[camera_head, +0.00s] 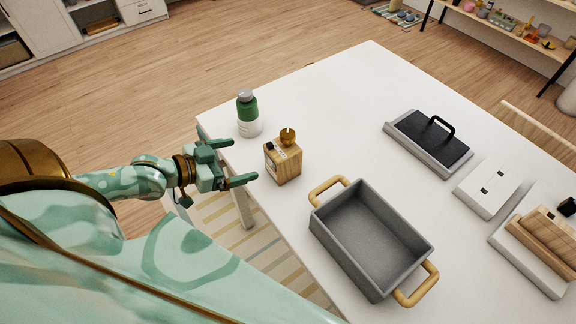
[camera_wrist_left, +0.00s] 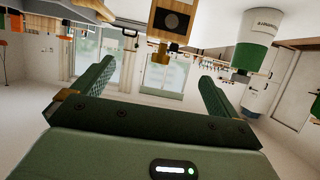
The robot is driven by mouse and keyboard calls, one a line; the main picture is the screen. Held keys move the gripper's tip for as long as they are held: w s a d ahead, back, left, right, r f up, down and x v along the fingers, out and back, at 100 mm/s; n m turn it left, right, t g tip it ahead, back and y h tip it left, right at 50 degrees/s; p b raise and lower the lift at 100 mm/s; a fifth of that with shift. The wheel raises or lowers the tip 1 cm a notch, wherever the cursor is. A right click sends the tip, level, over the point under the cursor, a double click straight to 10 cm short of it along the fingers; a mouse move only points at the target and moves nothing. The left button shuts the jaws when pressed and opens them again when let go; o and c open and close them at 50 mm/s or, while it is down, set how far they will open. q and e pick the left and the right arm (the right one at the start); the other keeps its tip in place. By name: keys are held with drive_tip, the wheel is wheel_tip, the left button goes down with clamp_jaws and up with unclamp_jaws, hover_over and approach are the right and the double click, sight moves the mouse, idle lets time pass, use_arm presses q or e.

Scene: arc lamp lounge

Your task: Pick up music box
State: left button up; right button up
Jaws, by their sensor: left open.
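The music box (camera_head: 283,165) is a small wooden cube with a round gold piece on top. It stands on the white table near its left edge. It also shows in the left wrist view (camera_wrist_left: 171,22), at the top, beyond and between the fingers. My left gripper (camera_head: 232,162) is open and empty, just left of the music box at the table's edge, its fingers pointing toward the box. The fingers also show in the left wrist view (camera_wrist_left: 152,85). They appear apart from the box. My right gripper is not in view.
A green and white bottle (camera_head: 248,114) stands behind the music box, close to the upper finger. A grey tray with wooden handles (camera_head: 335,204) is to the right in front. A black-topped grey item (camera_head: 429,142) and white boxes (camera_head: 487,188) lie farther right. The table's back middle is clear.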

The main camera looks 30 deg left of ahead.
use_arm(q)
drive_tip(key=b, duration=0.2)
approach(276, 150)
drive_tip(key=w+d, duration=0.1)
drive_tip(key=w, duration=0.1)
drive_tip(key=x, duration=0.4)
drive_tip(key=shift+w+d+f, duration=0.1)
drive_tip(key=shift+d+f, duration=0.2)
drive_tip(key=shift+d, duration=0.1)
drive_tip(key=shift+w+d+f+b, duration=0.1)
drive_tip(key=shift+w+f+b, duration=0.25)
drive_tip(key=shift+w, duration=0.2)
drive_tip(key=b+x, duration=0.1)
drive_tip(key=x, duration=0.3)
drive_tip(key=shift+w+f, duration=0.15)
drive_tip(key=shift+f, duration=0.05)
drive_tip(key=c, duration=0.3)
drive_tip(key=shift+r, duration=0.1)
drive_tip(key=c, duration=1.1)
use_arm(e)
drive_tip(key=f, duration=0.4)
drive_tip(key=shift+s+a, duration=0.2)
